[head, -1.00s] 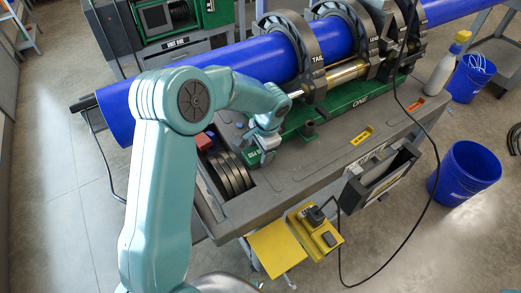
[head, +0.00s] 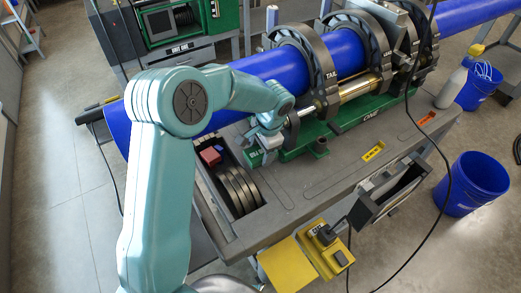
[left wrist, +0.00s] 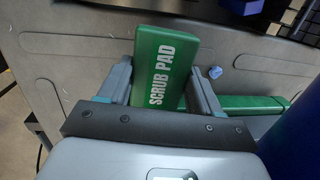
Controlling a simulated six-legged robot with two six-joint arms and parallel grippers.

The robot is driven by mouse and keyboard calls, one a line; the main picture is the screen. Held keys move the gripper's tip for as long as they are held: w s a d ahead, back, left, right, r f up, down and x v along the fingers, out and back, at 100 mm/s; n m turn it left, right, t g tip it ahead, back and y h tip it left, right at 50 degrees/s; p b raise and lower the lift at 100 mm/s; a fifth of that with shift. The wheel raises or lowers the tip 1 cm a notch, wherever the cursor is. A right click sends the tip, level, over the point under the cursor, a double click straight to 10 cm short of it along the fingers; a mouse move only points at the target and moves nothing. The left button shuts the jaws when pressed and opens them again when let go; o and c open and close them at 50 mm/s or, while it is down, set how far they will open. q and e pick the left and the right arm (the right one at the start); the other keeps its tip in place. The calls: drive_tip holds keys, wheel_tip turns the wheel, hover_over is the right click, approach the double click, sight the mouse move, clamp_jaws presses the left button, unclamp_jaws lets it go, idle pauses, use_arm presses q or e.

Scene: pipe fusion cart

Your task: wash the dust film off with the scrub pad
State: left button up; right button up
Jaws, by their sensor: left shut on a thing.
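My left gripper (head: 262,152) is shut on the green scrub pad (left wrist: 162,68), whose white lettering faces the left wrist camera. In the head view the pad shows only as a small green patch (head: 254,158) by the jaws. The gripper is above the grey cart top (head: 300,190), in front of the blue pipe (head: 235,75) and beside the left end of the green clamp base. The blue pipe lies in dark clamp rings (head: 299,62). I cannot make out a dust film on it. My right gripper is not in view.
A recessed tray with dark rings (head: 236,190) and red and blue items lies left of the gripper. Yellow boxes (head: 318,250) hang at the cart's front. A black cable hangs at right.

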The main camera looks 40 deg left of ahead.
use_arm(q)
drive_tip(key=shift+r, duration=0.55)
drive_tip(key=shift+w+a+r+p, duration=0.1)
drive_tip(key=shift+w+r+p, duration=0.1)
drive_tip(key=shift+r+p, duration=0.5)
drive_tip(key=shift+s+r+p, duration=0.2)
drive_tip(key=shift+r+p, duration=0.55)
drive_tip(key=shift+r, duration=0.35)
drive_tip(key=shift+w+r, duration=0.1)
drive_tip(key=shift+w, duration=0.1)
